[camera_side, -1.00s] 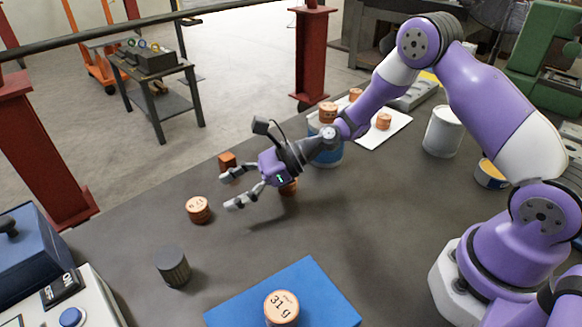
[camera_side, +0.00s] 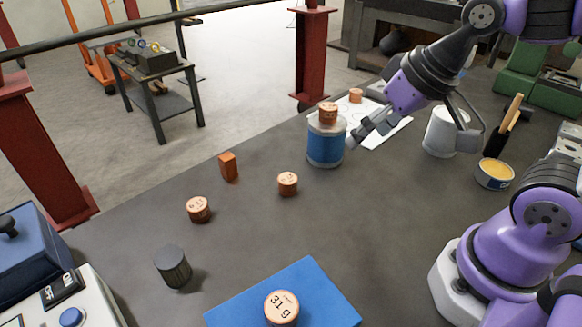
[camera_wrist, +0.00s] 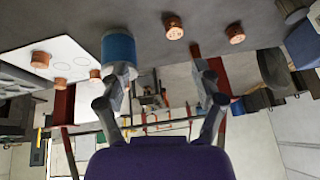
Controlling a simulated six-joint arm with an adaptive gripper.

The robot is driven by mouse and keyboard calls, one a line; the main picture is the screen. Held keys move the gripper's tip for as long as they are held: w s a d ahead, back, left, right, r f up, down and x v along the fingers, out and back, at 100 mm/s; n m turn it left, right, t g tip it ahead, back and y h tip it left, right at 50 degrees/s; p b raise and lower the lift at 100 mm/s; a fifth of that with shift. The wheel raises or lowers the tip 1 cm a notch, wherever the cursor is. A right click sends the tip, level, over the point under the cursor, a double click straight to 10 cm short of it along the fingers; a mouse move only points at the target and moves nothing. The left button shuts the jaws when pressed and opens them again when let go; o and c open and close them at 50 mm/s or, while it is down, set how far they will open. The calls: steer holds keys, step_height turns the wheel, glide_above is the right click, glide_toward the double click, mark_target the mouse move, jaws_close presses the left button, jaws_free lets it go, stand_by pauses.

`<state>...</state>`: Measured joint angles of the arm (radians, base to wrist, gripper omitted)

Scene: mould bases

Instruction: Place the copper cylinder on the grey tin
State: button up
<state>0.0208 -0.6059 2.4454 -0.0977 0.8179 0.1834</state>
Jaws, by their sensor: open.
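The grey tin (camera_side: 438,135) stands upright at the right in the side view, partly behind a finger of my gripper. My gripper (camera_side: 411,145) is open and empty, its other finger close to the blue tin in the picture. Its spread fingers also show in the wrist view (camera_wrist: 163,76). Several copper cylinders are in view: one on the blue tin (camera_side: 326,147), marked ones on the table (camera_side: 288,183) and (camera_side: 198,209), one on the blue mat (camera_side: 281,308) reading "31 g", and one on the white sheet (camera_side: 356,96). The task does not single one out.
An orange block (camera_side: 229,167) and a dark ribbed cylinder (camera_side: 173,267) stand on the table. The white sheet (camera_wrist: 75,50) holds copper cylinders in the wrist view. A small yellow-filled tin (camera_side: 494,174) stands right of the grey tin.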

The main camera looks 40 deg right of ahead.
steer(key=shift+o, duration=0.5)
steer(key=shift+s+d+r+n+h, duration=0.15)
steer(key=shift+s+d+n, duration=0.2)
steer(key=shift+s, duration=0.25)
steer(key=shift+s+d+r+n+h, duration=0.15)
steer(key=shift+s+d+n, duration=0.2)
steer(key=shift+s, duration=0.25)
steer(key=n+t+y, duration=0.2)
steer(key=n+y, duration=0.5)
steer(key=n, duration=0.2)
glide_toward(197, 204)
steer(key=x, duration=0.4)
steer(key=shift+w+d+f, duration=0.1)
steer(key=shift+w+f, duration=0.05)
steer(key=shift+f, duration=0.05)
steer(key=x, duration=0.6)
steer(key=shift+r, duration=0.1)
jaws_close()
